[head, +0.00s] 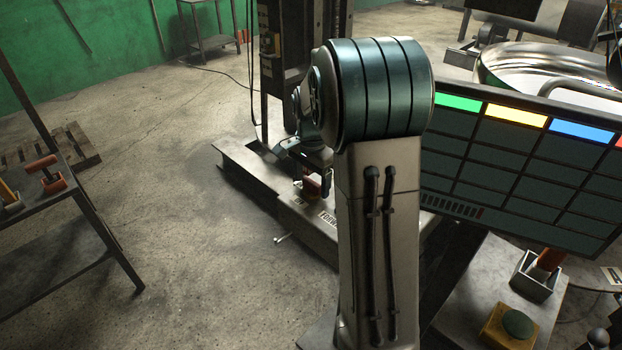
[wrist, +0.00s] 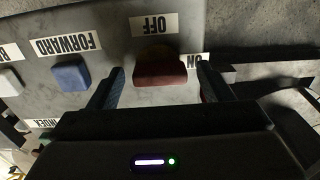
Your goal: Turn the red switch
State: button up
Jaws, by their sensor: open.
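The red switch (wrist: 160,72) is a dark red block on a grey panel (wrist: 105,18), upside down in the wrist view between an "OFF" label (wrist: 154,25) and a partly hidden "ON" label (wrist: 193,61). My gripper (wrist: 159,84) is open, with one finger on each side of the switch. A gap shows on both sides, and I see no clear contact. In the head view the switch (head: 313,188) is a small red patch below my gripper (head: 312,172), near the panel's far end; the fingers are hard to make out there.
A blue button (wrist: 70,77) beside a "FORWARD" label and a white button (wrist: 10,79) lie to the left on the same panel. In the head view, my arm covers part of the machine. A screen (head: 520,165) stands right; a table (head: 60,210) stands left.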

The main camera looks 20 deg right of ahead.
jog(key=c, duration=1)
jog(key=shift+n, duration=0.4)
jog(key=n+b, duration=0.1)
jog(key=n, duration=0.2)
jog(key=shift+n, duration=0.4)
jog(key=n, duration=0.4)
jog(key=shift+n, duration=0.3)
jog(key=n, duration=0.4)
jog(key=shift+s+b, duration=0.1)
jog(key=shift+b, duration=0.25)
jog(key=n, duration=0.4)
jog(key=shift+n, duration=0.3)
